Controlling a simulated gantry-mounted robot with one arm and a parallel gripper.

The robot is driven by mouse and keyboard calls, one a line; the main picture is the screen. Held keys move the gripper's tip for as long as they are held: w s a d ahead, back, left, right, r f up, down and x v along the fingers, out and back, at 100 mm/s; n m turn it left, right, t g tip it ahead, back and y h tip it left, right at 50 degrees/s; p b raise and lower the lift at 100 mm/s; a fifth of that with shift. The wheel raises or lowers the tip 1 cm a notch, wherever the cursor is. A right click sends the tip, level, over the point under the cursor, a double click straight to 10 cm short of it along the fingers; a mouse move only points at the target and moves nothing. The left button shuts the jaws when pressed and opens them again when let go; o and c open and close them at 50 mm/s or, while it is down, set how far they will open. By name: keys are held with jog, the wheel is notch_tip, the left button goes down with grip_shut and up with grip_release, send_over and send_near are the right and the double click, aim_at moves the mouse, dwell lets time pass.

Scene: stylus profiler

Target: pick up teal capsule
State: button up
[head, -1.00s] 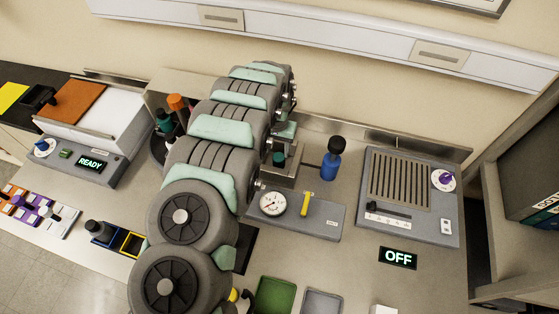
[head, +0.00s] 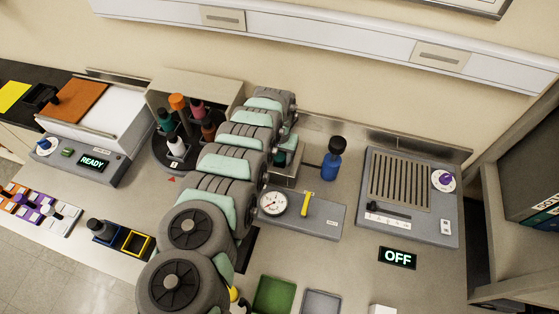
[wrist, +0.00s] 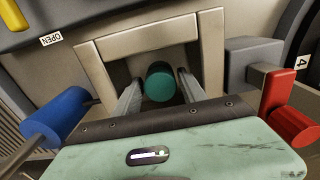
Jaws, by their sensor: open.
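The teal capsule (wrist: 160,82) shows in the wrist view as a short teal cylinder, its round end facing the camera, inside a beige frame (wrist: 150,38). My gripper (wrist: 160,88) is open, with one finger to the left and one to the right of the capsule. A small gap seems to show on each side; I cannot tell whether either finger touches it. In the head view my arm hides most of this spot, and my gripper cannot be made out clearly there.
In the wrist view a blue cylinder (wrist: 58,115) is at left and a red handle (wrist: 290,115) at right, both close to my gripper. In the head view a blue bottle (head: 331,160) and a gauge block (head: 325,218) stand right of my arm.

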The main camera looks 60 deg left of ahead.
grip_shut()
dwell(0.4)
jog(key=shift+r, duration=0.15)
notch_tip(320, 180, up, 12)
notch_tip(320, 180, up, 6)
jog(key=r+p, duration=0.1)
jog(key=p, duration=0.4)
send_over(280, 157)
jog(key=shift+s+r+p, duration=0.1)
jog(key=shift+r+p, duration=0.3)
jog(key=shift+c, duration=1.3)
grip_release()
grip_shut()
